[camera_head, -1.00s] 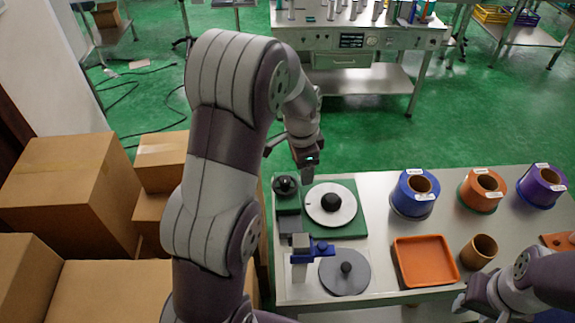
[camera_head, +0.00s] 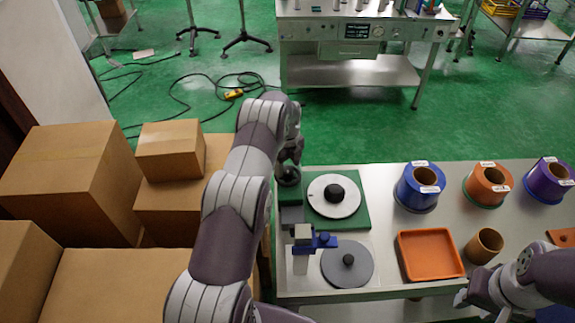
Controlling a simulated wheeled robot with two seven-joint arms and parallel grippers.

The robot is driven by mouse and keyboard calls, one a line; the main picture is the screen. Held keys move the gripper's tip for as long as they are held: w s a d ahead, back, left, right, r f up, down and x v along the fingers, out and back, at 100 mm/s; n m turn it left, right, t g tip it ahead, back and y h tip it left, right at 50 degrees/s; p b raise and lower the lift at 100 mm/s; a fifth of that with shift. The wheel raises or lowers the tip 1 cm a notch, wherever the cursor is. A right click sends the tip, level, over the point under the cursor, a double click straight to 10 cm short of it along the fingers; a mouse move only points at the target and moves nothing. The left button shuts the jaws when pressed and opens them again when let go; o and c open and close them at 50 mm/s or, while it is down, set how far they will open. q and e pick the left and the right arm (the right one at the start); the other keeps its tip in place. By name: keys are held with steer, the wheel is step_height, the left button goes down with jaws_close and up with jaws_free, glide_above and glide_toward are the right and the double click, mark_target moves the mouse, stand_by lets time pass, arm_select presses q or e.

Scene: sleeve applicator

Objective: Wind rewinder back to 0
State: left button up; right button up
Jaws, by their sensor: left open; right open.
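The rewinder stands at the left end of the grey table. A white disc (camera_head: 325,204) with a black hub (camera_head: 335,192) lies on its green base (camera_head: 352,219). A round dark knob (camera_head: 289,178) sits at the base's left corner. A grey disc (camera_head: 347,274) with a black knob lies in front, beside a blue and grey bracket (camera_head: 312,242). My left gripper (camera_head: 291,156) is open just behind the dark knob, partly hidden by its wrist; I cannot tell whether it touches the knob. My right gripper (camera_head: 464,296) is open near the table's front edge. No zero mark is readable.
An orange tray (camera_head: 430,276) and a brown cup (camera_head: 484,245) stand right of the discs. Blue (camera_head: 417,205), orange (camera_head: 473,200) and purple (camera_head: 543,195) spools line the back. Cardboard boxes (camera_head: 90,158) fill the left side beside my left arm.

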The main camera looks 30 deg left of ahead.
arm_select(q)
steer(key=shift+f, duration=0.4)
steer(key=shift+d+f, duration=0.1)
steer(key=shift+f, duration=0.2)
